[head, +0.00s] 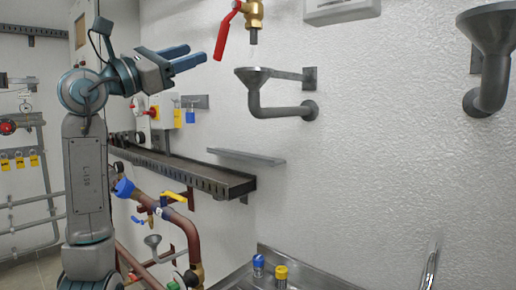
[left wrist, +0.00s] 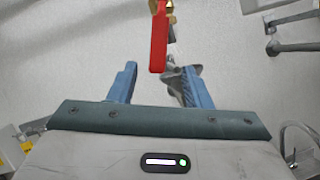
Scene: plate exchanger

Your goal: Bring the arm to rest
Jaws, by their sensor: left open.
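My left gripper (head: 181,58) is raised at the upper left of the head view, with its blue fingers pointing right. The fingers are apart and nothing is between them. In the left wrist view the open fingers of this gripper (left wrist: 158,85) show on both sides. A red valve handle (head: 226,36) hangs from a brass valve (head: 253,12), a little to the right of the fingertips. The red handle also shows beyond the fingers in the left wrist view (left wrist: 158,40). My right gripper is not in view.
A grey funnel drain (head: 253,77) is on the wall below the brass valve. A cable tray (head: 215,175) runs along the wall below the gripper. Pipes with a yellow-handled valve (head: 173,197) stand lower left. A metal sink (head: 300,284) holds a blue-capped and a yellow-capped item.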

